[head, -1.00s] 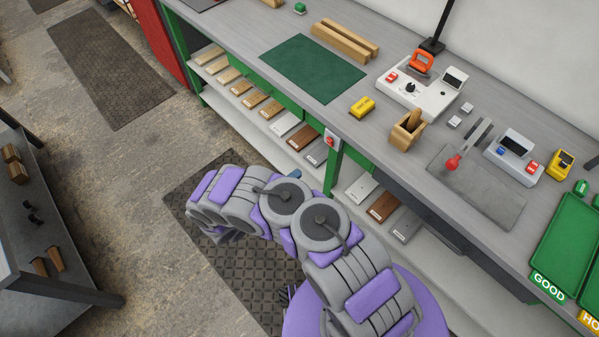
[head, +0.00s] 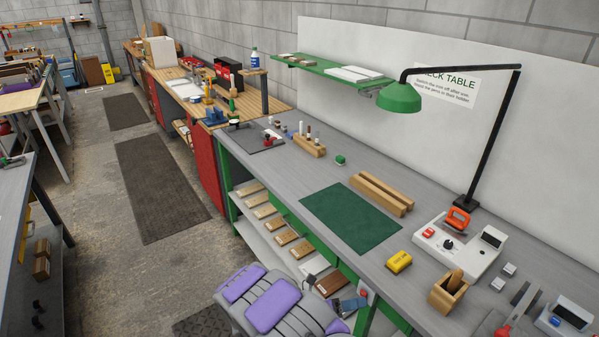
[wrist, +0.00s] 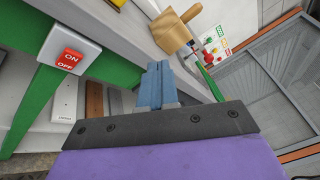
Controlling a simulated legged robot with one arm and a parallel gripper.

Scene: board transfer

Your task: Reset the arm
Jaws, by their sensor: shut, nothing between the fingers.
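My gripper (wrist: 155,85) shows blue fingers pressed together in the wrist view, with nothing between them. It points toward the front edge of the grey check table (head: 275,170), close to a green leg (wrist: 40,110) with a red ON/OFF switch (wrist: 70,60). In the head view my gripper (head: 347,305) is small at the bottom, beside the table's lower shelf and partly hidden by my purple and grey arm (head: 275,305). The arm is folded low in front of the table. I cannot tell whether the fingers touch anything.
On the table are a green mat (head: 350,220), a yellow block (head: 399,262), a wooden holder (head: 447,292), a white device (head: 460,245) and a black lamp post (head: 490,140). Boards lie on the lower shelf (head: 265,240). The floor (head: 205,265) to the left is open.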

